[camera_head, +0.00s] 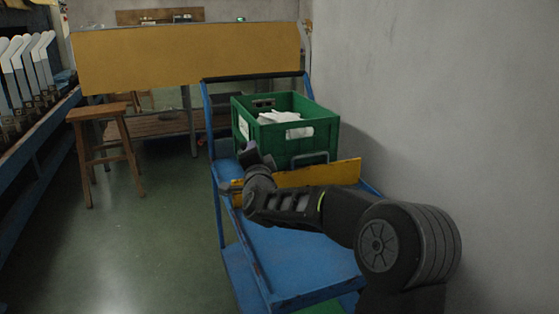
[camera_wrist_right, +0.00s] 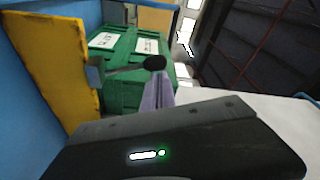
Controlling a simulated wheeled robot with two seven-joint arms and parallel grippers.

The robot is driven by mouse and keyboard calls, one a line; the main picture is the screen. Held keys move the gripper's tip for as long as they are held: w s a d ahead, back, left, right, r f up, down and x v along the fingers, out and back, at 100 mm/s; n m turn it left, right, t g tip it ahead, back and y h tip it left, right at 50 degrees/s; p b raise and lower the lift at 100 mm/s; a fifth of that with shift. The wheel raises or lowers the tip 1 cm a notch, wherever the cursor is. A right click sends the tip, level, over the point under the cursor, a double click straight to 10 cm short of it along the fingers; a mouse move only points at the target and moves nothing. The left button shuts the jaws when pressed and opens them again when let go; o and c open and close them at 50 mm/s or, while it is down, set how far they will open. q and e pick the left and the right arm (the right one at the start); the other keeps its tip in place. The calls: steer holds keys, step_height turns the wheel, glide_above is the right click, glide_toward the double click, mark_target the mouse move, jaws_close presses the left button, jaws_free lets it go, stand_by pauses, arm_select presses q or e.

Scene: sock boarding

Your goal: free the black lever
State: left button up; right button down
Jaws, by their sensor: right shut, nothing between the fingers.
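The black lever shows in the right wrist view as a thin rod with a round black knob (camera_wrist_right: 154,62). Its rod runs left to the edge of a yellow plate (camera_wrist_right: 60,70). My right gripper (camera_wrist_right: 158,88) is shut and empty, its fingertips just below the knob in that view. I cannot tell whether they touch it. In the head view my right gripper (camera_head: 250,154) is at the left end of the yellow plate (camera_head: 335,173), in front of the green crate. I cannot make out the lever there. My left gripper is out of view.
A green crate (camera_head: 308,144) with white items stands on a blue cart (camera_head: 300,262), beside a grey wall (camera_head: 430,90). A wooden stool (camera_head: 98,112) and a rack of white sock forms (camera_head: 18,65) are at the left. The green floor between them is clear.

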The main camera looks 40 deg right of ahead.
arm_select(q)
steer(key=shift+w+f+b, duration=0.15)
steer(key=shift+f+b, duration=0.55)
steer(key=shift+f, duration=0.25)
arm_select(e)
steer(key=shift+w+a+f+n+t, duration=0.15)
steer(key=shift+w+a+f+n, duration=0.05)
steer(key=shift+a+n, duration=0.3)
steer(key=shift+w+a+f+n+t, duration=0.15)
steer(key=shift+a+n, duration=0.3)
steer(key=shift+n, duration=0.05)
steer(key=shift+a, duration=0.15)
